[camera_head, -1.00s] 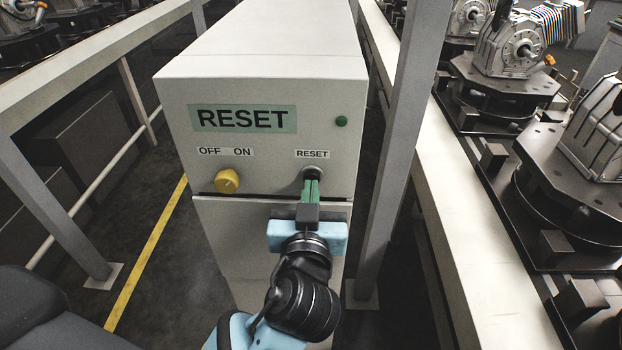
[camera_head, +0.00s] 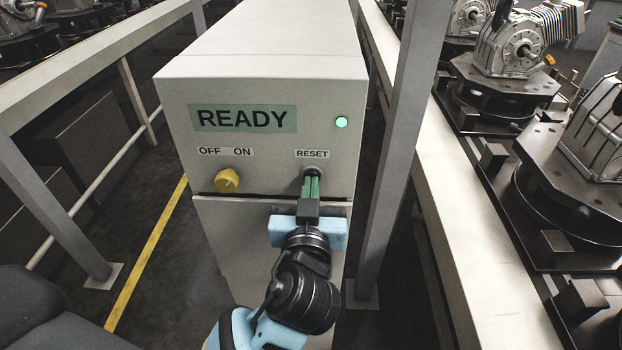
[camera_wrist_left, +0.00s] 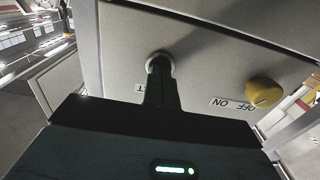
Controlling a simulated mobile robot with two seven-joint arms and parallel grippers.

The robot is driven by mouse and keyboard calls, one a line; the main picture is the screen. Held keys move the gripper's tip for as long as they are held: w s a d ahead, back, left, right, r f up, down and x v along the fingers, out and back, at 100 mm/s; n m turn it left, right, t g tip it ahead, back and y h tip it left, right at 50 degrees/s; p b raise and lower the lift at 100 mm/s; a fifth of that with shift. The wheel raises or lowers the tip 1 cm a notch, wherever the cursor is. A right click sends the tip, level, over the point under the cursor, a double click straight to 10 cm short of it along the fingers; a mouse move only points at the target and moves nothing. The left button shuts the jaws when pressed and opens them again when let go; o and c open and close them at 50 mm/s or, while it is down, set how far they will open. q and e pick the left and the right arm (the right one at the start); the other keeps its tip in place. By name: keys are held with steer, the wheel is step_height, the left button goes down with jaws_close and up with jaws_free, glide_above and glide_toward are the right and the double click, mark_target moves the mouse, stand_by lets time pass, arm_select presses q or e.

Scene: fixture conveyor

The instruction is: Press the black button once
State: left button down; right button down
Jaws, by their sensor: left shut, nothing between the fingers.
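The black button sits in a pale ring (camera_wrist_left: 161,57) under the RESET label (camera_head: 312,154) on the front of the grey control box (camera_head: 270,180). My left gripper (camera_head: 312,178) is shut and empty, with its green fingertips at the button. In the left wrist view the fingertips (camera_wrist_left: 158,66) reach into the ring and cover the button, so I cannot tell how far it is pushed in. The box's display (camera_head: 243,119) reads READY, and the small green lamp (camera_head: 342,122) at its right is lit. My right gripper is not in view.
A yellow knob (camera_head: 227,180) under OFF and ON labels is left of the button. A grey post (camera_head: 393,150) stands close at the box's right. A conveyor (camera_head: 470,230) with gearbox units runs along the right side.

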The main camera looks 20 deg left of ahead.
arm_select(q)
steer(key=v, duration=0.6)
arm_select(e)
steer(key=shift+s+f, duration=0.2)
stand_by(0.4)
